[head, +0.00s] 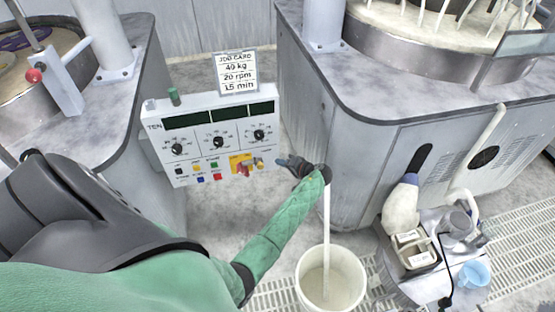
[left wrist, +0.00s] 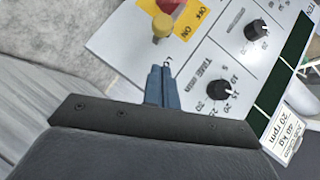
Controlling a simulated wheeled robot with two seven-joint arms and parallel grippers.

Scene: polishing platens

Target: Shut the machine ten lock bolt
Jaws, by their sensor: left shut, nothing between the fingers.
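The machine ten control panel (head: 215,138) is a pale box marked TEN, with dials and coloured buttons. At its lower right is a yellow ON/OFF plate (head: 241,163) with a red and yellow control on it. The left wrist view shows this yellow plate (left wrist: 205,17) with a yellow knob (left wrist: 162,25). My left gripper (head: 283,162) is shut and empty, just right of the panel's lower right corner. In the left wrist view its blue fingertips (left wrist: 159,70) are together, below the yellow knob with a small gap. I cannot make out the lock bolt for certain. My right gripper is not in view.
A job card (head: 237,73) stands on the panel top. A white bucket (head: 305,290) with an upright pole is on the floor below. Machine cabinets stand left and right (head: 360,105). A small cart (head: 470,285) with a cup and containers is at lower right.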

